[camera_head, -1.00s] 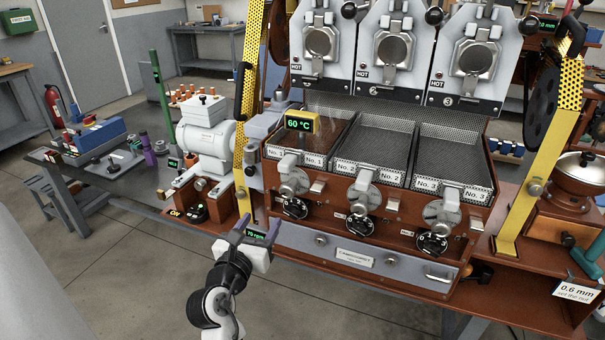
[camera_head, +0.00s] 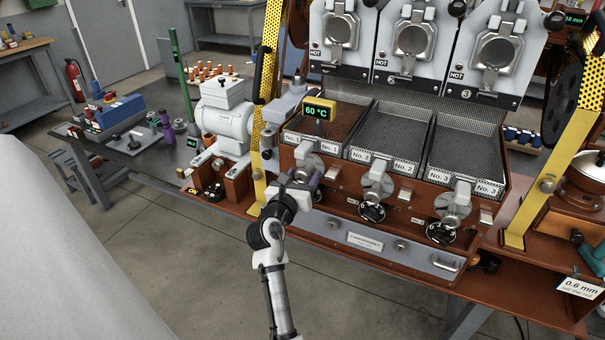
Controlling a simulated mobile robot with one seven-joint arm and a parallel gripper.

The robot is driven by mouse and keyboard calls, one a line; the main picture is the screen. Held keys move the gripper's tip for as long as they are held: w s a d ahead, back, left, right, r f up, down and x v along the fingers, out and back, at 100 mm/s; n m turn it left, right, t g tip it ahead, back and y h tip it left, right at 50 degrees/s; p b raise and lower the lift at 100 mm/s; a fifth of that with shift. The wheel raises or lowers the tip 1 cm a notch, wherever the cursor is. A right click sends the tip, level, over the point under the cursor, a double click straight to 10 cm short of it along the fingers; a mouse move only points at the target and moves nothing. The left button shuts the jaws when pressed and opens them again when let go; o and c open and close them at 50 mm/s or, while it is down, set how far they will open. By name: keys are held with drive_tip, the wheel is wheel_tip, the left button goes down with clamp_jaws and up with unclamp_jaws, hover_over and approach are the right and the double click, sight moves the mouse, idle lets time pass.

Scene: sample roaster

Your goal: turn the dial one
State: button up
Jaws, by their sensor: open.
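My gripper (camera_head: 309,182) is open and reaches up to the front of the first roasting unit, under the No. 1 tray (camera_head: 331,133). Its hand and fingers cover the place of the first black dial, so I cannot tell whether they touch it or stand around it. The round metal part (camera_head: 309,163) of the first unit shows just above the fingers. The second dial (camera_head: 372,213) and the third dial (camera_head: 441,234) are in plain view to the right, black with pale marks.
A yellow post (camera_head: 260,197) stands close left of my gripper. A 60 °C display (camera_head: 320,109) stands at the No. 1 tray. The grey drawer front (camera_head: 347,238) runs below the dials. A white motor (camera_head: 222,119) is at the left. The floor in front is clear.

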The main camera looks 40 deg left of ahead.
drive_tip(key=shift+w+a, duration=0.1)
drive_tip(key=shift+w, duration=0.1)
drive_tip(key=c, duration=1)
